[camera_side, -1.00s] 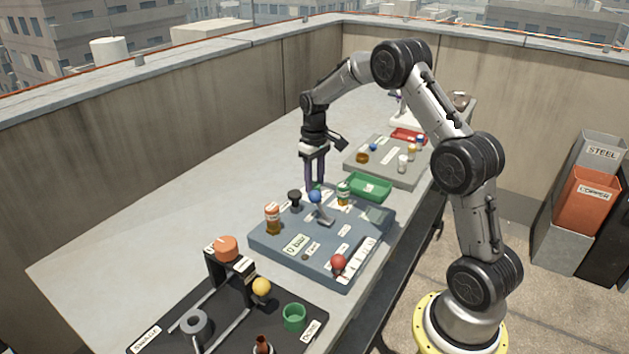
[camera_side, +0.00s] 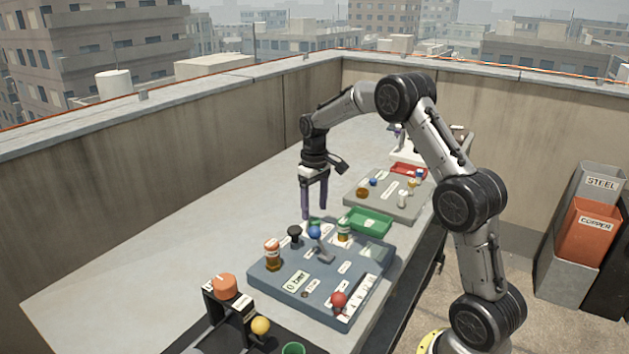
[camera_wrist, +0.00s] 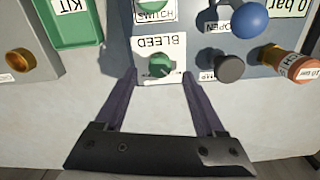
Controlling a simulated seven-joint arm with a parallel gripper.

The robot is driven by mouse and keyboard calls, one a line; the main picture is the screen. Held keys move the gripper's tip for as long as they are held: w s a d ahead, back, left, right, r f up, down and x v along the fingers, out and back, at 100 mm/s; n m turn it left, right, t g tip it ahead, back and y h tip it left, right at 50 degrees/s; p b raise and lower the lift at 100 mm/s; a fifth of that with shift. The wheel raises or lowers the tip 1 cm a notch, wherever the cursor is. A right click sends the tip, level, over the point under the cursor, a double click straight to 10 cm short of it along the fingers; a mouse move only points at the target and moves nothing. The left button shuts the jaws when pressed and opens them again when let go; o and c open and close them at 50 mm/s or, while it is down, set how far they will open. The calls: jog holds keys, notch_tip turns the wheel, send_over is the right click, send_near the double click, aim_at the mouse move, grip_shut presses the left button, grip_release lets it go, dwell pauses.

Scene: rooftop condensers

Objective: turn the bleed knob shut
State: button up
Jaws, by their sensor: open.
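The bleed knob (camera_wrist: 158,65) is a small round green knob with a raised grip, on a white plate marked BLEED. In the side view a bit of green (camera_side: 315,223) shows behind the blue ball, probably this knob, mostly hidden. My gripper (camera_wrist: 159,77) is open and empty, its two dark fingers pointing toward the knob, with the knob in the gap's line. In the side view my gripper (camera_side: 314,212) hangs above the back edge of the blue-grey panel (camera_side: 265,290). The fingers look clear of the knob; their exact height above it is hard to judge.
A green KIT tray (camera_wrist: 90,35) is at left. Bare table (camera_side: 170,240) lies left of the panel.

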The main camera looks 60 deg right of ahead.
aim_at(315, 220)
notch_tip(315, 220, up, 10)
jog(key=shift+r, duration=0.25)
